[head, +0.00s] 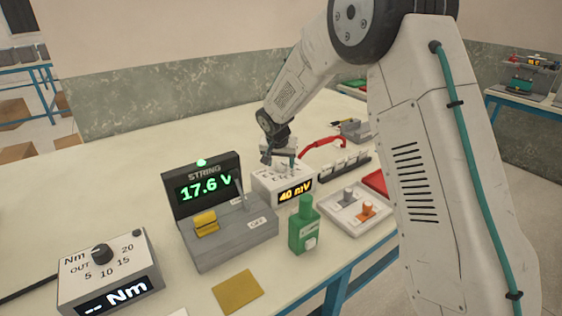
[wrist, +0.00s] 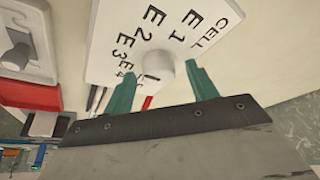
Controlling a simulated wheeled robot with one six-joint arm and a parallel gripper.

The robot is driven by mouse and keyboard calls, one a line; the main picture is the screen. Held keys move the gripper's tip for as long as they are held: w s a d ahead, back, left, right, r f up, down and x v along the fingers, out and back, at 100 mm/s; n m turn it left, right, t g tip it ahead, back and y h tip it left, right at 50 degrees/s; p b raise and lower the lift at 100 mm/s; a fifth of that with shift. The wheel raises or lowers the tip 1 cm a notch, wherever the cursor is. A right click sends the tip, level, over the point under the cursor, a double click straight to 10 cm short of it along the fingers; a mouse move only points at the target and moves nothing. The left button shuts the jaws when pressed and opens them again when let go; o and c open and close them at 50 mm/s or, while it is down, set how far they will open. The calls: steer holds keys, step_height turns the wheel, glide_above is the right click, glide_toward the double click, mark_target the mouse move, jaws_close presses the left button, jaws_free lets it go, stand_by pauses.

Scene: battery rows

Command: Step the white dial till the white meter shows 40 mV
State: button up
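The white meter (head: 269,184) stands on the table right of the STRING unit, and its amber display (head: 295,190) reads 40 mV. In the wrist view its white top (wrist: 105,45) carries the marks CELL, E1, E2, E3 and E4. The white dial (wrist: 158,66) is a round pale knob in the middle of these marks; a short dark pointer line shows beside it, but its exact setting is unclear. My gripper (wrist: 163,76) is open, its two teal fingers on either side of the dial with a gap to each. In the head view my gripper (head: 281,158) hides the dial.
The STRING unit (head: 232,232) reads 17.6 V. A green bottle (head: 304,228) stands close in front of the meter. A white tray (head: 343,219) and a dark rack (head: 344,166) lie to the right. The Nm box (head: 108,268) is at front left.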

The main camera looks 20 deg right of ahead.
mark_target(279, 176)
steer(key=shift+r, duration=0.1)
steer(key=v, duration=0.7)
steer(key=shift+r, duration=0.3)
steer(key=shift+s, duration=0.15)
steer(key=s+d+r+n+g, duration=0.1)
steer(key=s+r, duration=0.2)
steer(key=s, duration=1.2)
steer(key=s+d+r+n+y, duration=0.1)
steer(key=s+r, duration=0.3)
steer(key=s, duration=1.1)
steer(key=s+d+r+n+g+y, duration=0.1)
steer(key=s+d+r+n, duration=0.2)
steer(key=s, duration=1.2)
steer(key=shift+s+r+g, duration=0.3)
steer(key=shift+a, duration=0.1)
